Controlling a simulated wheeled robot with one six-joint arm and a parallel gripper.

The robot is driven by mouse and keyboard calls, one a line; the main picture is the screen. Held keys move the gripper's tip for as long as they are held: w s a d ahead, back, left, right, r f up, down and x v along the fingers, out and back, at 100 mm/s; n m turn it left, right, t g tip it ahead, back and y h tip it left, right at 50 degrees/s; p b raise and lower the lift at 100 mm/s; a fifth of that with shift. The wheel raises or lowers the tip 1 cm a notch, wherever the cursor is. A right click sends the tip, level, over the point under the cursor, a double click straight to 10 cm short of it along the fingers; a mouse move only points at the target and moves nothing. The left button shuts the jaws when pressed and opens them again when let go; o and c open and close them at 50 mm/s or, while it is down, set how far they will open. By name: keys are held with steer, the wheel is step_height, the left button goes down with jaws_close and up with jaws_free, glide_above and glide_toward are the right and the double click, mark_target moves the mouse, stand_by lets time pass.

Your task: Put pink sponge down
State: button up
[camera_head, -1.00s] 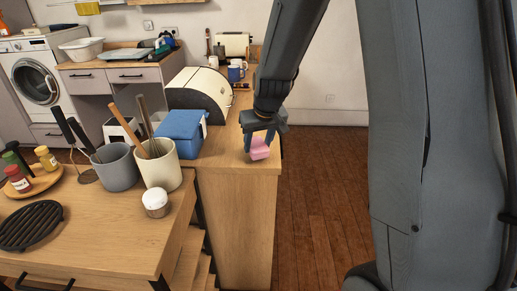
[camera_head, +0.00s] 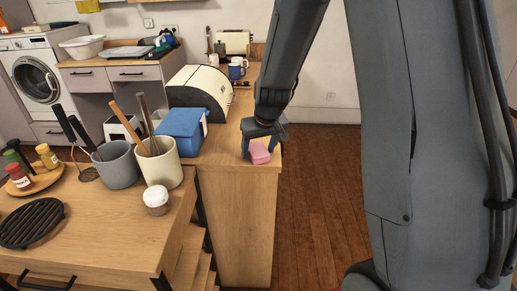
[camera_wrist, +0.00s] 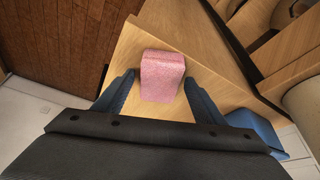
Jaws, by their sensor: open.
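The pink sponge (camera_head: 259,153) rests on the wooden counter (camera_head: 232,164) near its front right corner. My gripper (camera_head: 262,147) is directly over and around it, with the fingers pointing down. In the wrist view the sponge (camera_wrist: 162,75) lies between the two blue fingertips of my gripper (camera_wrist: 158,84). There is a gap between the sponge and each finger, so the gripper is open and not holding it. Part of the sponge is hidden behind the gripper in the head view.
A blue box (camera_head: 182,131) stands left of the gripper, with a cream bread bin (camera_head: 200,92) behind it. A cream utensil pot (camera_head: 161,166) and a white-topped jar (camera_head: 156,200) stand on the nearer, lower counter. Open floor (camera_head: 325,200) lies to the right.

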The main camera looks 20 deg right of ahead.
steer(key=shift+r, duration=0.15)
steer(key=shift+r, duration=0.2)
steer(key=b+v, duration=0.2)
steer(key=v, duration=0.9)
steer(key=s+f+g, duration=0.1)
steer(key=s+f, duration=0.3)
steer(key=s, duration=0.6)
steer(key=s+f+g, duration=0.2)
steer(key=s+f, duration=0.3)
steer(key=s, duration=0.5)
steer(key=shift+a+f+m+g, duration=0.25)
steer(key=shift+m+g, duration=0.05)
steer(key=shift+m, duration=0.1)
steer(key=shift+w, duration=0.1)
